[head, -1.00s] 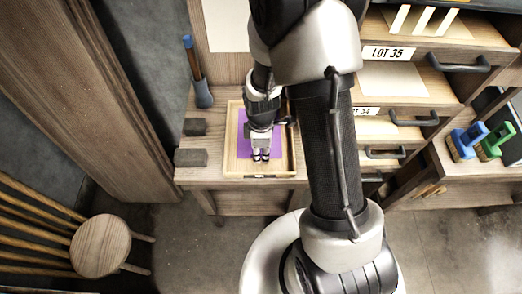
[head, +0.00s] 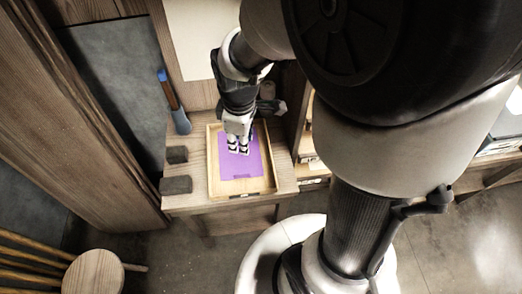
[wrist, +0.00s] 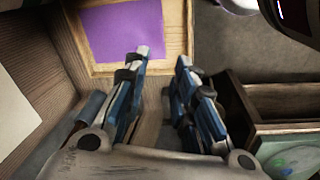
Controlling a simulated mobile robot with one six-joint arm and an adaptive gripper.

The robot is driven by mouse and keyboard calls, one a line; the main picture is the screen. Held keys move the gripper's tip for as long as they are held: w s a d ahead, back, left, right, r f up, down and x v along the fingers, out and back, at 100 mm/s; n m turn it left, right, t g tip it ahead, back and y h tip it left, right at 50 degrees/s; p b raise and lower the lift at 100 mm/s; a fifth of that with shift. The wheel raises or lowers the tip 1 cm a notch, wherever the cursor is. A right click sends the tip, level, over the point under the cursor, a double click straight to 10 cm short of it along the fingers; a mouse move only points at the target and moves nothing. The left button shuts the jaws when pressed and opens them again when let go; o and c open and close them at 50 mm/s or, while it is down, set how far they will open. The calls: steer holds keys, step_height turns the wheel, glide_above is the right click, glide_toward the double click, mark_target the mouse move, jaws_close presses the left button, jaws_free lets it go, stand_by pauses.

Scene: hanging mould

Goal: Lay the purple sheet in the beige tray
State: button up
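The purple sheet (head: 243,167) lies flat inside the beige tray (head: 243,193), with bare tray floor showing around it. In the wrist view the sheet (wrist: 122,27) rests within the wooden rim of the tray (wrist: 122,67). My gripper (head: 238,149) is above the sheet in the head view and covers part of its upper area. In the wrist view my gripper (wrist: 163,57) has its two fingers apart with nothing between them, clear of the sheet.
The tray stands on a wooden bench (head: 188,200). Two dark blocks (head: 175,185) sit left of the tray, and a blue-handled brush (head: 174,102) leans behind them. Drawers stand to the right. A stool (head: 94,272) is at lower left.

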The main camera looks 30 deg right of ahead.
steer(key=s+r+m+t, duration=0.3)
steer(key=s+r+m, duration=0.7)
steer(key=s+r, duration=0.4)
steer(key=shift+s+a+m, duration=0.15)
steer(key=shift+s+m, duration=0.05)
steer(key=shift+m, duration=0.1)
stand_by(0.4)
